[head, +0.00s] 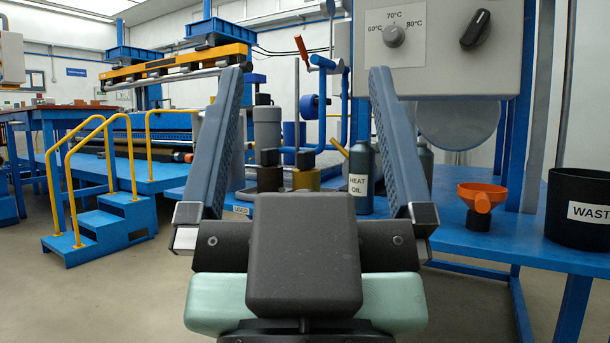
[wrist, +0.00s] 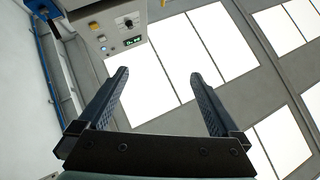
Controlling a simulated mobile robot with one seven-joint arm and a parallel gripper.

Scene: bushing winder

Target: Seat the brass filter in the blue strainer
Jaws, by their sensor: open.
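My gripper (head: 308,75) is raised in front of the head camera, its two long fingers wide apart with nothing between them. In the wrist view, my gripper (wrist: 158,73) is also open and empty, pointing up toward the ceiling. A gold-coloured block with a dark top (head: 306,178) stands on the blue bench beyond the fingers, beside a brown one (head: 270,178); I cannot tell whether either is the brass filter. A blue cylindrical fitting (head: 308,106) sits by blue pipework; I cannot tell whether it is the strainer. My gripper hides part of the bench.
A dark bottle labelled HEAT OIL (head: 361,180), an orange funnel (head: 482,198) and a black WASTE bin (head: 575,190) stand on the blue bench (head: 455,243). A grey control box (head: 440,55) hangs above. Blue steps (head: 95,235) with yellow rails stand left; floor there is clear.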

